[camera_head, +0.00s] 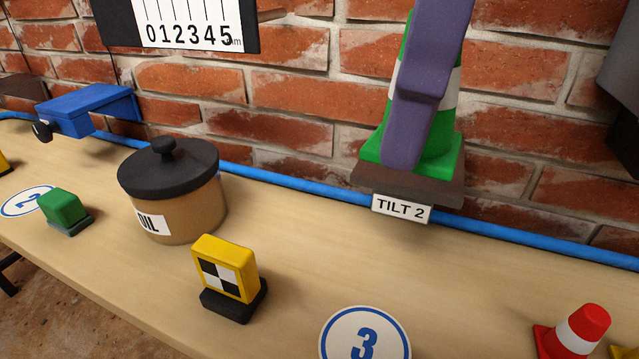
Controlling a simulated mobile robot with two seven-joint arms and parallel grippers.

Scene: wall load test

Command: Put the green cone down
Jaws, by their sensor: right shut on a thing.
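The green cone (440,139) with a white band is at the upper right, in front of the brick wall. It looks upright, and its top runs out of view. Its square base is over a small brown shelf (440,188) labelled TILT 2. The base looks to be at the shelf's top; I cannot tell whether the shelf bears its weight. My purple right gripper (411,125) is shut on the cone, and its near finger hides the cone's middle. The far finger is hidden. My left gripper is not in view.
On the bench below stand an oil pot (190,207), a yellow checkered block (228,268), a green block (64,209) and a red-and-white cone (581,332). A blue pipe (300,184) runs along the wall. A blue ledge (95,101) is at left.

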